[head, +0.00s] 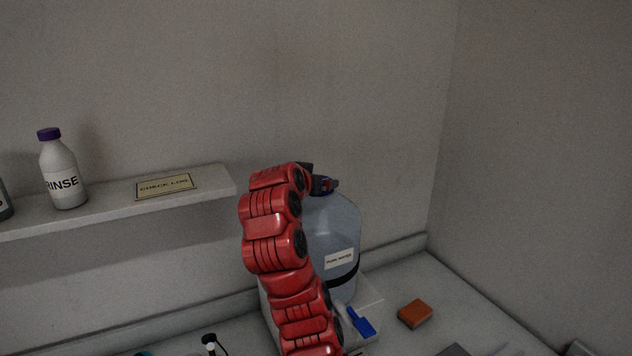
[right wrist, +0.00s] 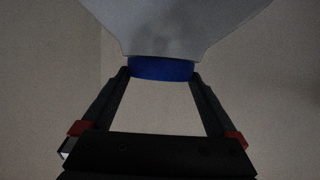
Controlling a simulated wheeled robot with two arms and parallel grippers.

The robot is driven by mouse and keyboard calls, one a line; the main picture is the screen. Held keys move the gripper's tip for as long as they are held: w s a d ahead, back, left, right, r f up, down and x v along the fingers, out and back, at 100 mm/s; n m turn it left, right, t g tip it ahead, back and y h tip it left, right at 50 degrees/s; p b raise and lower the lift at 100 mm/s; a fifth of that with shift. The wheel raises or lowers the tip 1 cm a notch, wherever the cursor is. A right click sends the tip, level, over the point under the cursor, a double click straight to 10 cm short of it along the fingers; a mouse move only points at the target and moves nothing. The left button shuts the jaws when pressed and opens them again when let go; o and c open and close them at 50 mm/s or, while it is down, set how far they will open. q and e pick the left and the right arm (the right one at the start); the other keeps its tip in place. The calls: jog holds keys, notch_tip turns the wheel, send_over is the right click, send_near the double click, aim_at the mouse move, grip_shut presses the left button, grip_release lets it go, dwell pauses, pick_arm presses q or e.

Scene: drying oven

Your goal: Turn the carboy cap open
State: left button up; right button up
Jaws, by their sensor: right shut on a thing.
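The carboy (head: 334,232) is a large translucent bluish bottle with a white label and a dark band, standing upright at the back of the counter. Its blue cap (right wrist: 161,68) shows in the right wrist view, at the neck, with the carboy body (right wrist: 170,25) filling the top of that picture. My right gripper (right wrist: 161,73) has its two dark fingers on either side of the cap and is shut on it. In the head view my red right arm covers the left part of the carboy, and the gripper (head: 322,185) is at the carboy's top. My left gripper is not in view.
A shelf (head: 110,205) on the left holds a RINSE bottle (head: 63,172) and a CHECK LOG plate (head: 166,187). An orange-brown block (head: 415,314) lies right of the carboy. A blue tap handle (head: 360,322) shows at its base. Walls stand behind and right.

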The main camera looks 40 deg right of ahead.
jog(key=shift+f+g, duration=0.2)
jog(key=shift+g, duration=0.1)
jog(key=o, duration=1)
jog(key=shift+w+d, duration=0.1)
jog(key=b+v, duration=0.4)
jog(key=v, duration=0.1)
jog(key=shift+a+f+b, duration=0.1)
jog(key=shift+a+b, duration=0.25)
jog(key=shift+a, duration=0.05)
jog(key=v, duration=1.2)
jog(key=shift+s+d, duration=0.2)
